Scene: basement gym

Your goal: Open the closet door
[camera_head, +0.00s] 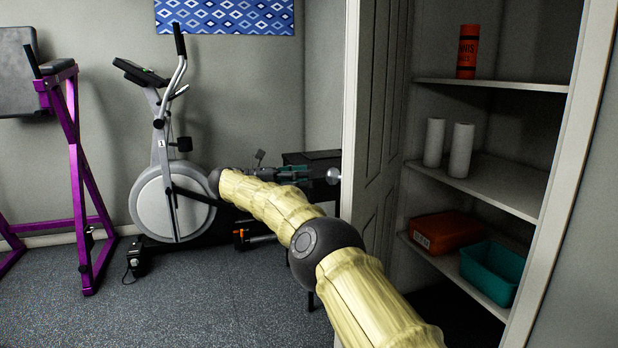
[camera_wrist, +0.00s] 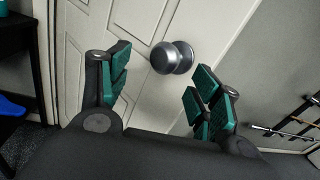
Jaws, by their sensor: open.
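The closet door (camera_head: 382,120) is a grey-white panelled door. In the head view it stands ajar, and the closet's shelves show to its right. Its round silver knob (camera_head: 333,176) sticks out on the left side of the door. My gripper (camera_head: 305,172) is just left of the knob, at about its height. In the wrist view the knob (camera_wrist: 172,57) shows on the pale door (camera_wrist: 135,25), just past the fingertips and in the gap between them. My gripper (camera_wrist: 161,70) is open with green-padded fingers, and no grip on the knob shows.
The closet shelves (camera_head: 500,185) hold a red can, white rolls, an orange box and a teal bin (camera_head: 490,272). An exercise bike (camera_head: 172,205) and a purple-framed machine (camera_head: 82,180) stand left. A black table (camera_head: 318,156) is behind my gripper. Front-left floor is clear.

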